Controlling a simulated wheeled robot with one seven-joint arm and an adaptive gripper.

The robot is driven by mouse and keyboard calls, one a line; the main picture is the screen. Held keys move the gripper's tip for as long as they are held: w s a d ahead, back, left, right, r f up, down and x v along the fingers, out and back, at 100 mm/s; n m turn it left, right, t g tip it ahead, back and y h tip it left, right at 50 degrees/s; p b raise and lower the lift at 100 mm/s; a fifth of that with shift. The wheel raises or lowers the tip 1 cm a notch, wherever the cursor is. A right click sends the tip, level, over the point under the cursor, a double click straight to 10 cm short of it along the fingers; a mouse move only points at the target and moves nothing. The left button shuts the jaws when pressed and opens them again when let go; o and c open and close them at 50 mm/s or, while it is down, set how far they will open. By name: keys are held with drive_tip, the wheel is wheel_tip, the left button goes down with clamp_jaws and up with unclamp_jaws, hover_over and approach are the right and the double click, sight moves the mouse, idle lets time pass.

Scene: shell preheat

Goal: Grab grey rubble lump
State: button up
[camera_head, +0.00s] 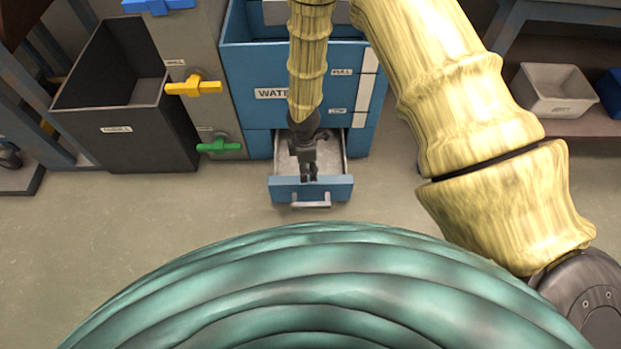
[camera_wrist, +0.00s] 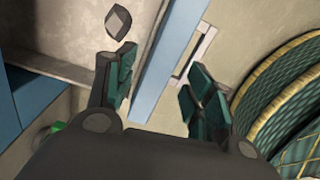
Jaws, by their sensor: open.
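The grey rubble lump (camera_wrist: 118,22) is a small faceted dark-grey piece on the pale drawer floor in the wrist view, just beyond the tip of the left finger. It is not between the fingers. In the head view I cannot make it out; my gripper covers part of the drawer. My gripper (camera_wrist: 162,82) is open and empty, with the drawer's blue front wall showing between its fingers. In the head view my gripper (camera_head: 310,172) points down over the pulled-out blue drawer (camera_head: 283,190).
The drawer's front wall and pale handle (camera_head: 311,203) lie close to my fingers. Behind is the blue cabinet (camera_head: 247,90). A dark open bin (camera_head: 150,150) stands left, beside yellow (camera_head: 194,87) and green (camera_head: 218,146) valve handles. A light grey bin (camera_head: 553,95) sits at right.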

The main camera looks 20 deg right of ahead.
drive_tip(key=w+f+n+b, duration=0.1)
drive_tip(key=w, duration=0.1)
drive_tip(key=w+f+n+h+b, duration=0.1)
drive_tip(key=w+b, duration=0.1)
drive_tip(key=w, duration=0.1)
drive_tip(key=w+f+n+b, duration=0.1)
drive_tip(key=w+b, duration=0.1)
drive_tip(key=shift+w+d+f+t, duration=0.2)
drive_tip(key=shift+w+d+t, duration=0.05)
drive_tip(key=shift+d+t, duration=0.15)
drive_tip(key=shift+h, duration=0.3)
drive_tip(key=f+b, duration=0.1)
drive_tip(key=f, duration=0.2)
drive_tip(key=f+b, duration=0.1)
drive_tip(key=f, duration=0.1)
drive_tip(key=shift+d+f+b, duration=0.15)
drive_tip(key=shift+d+b, duration=0.2)
drive_tip(key=shift+d, duration=0.05)
drive_tip(key=shift+d+f+b, duration=0.3)
drive_tip(key=shift+f+b, duration=0.35)
drive_tip(key=shift+f, duration=0.2)
drive_tip(key=shift+d+f+b, duration=0.25)
drive_tip(key=shift+f+b, duration=0.4)
drive_tip(key=shift+f, duration=0.2)
drive_tip(key=shift+d+f+b, duration=0.3)
drive_tip(key=shift+f+b, duration=0.35)
drive_tip(key=shift+f, duration=0.2)
drive_tip(key=c, duration=0.8)
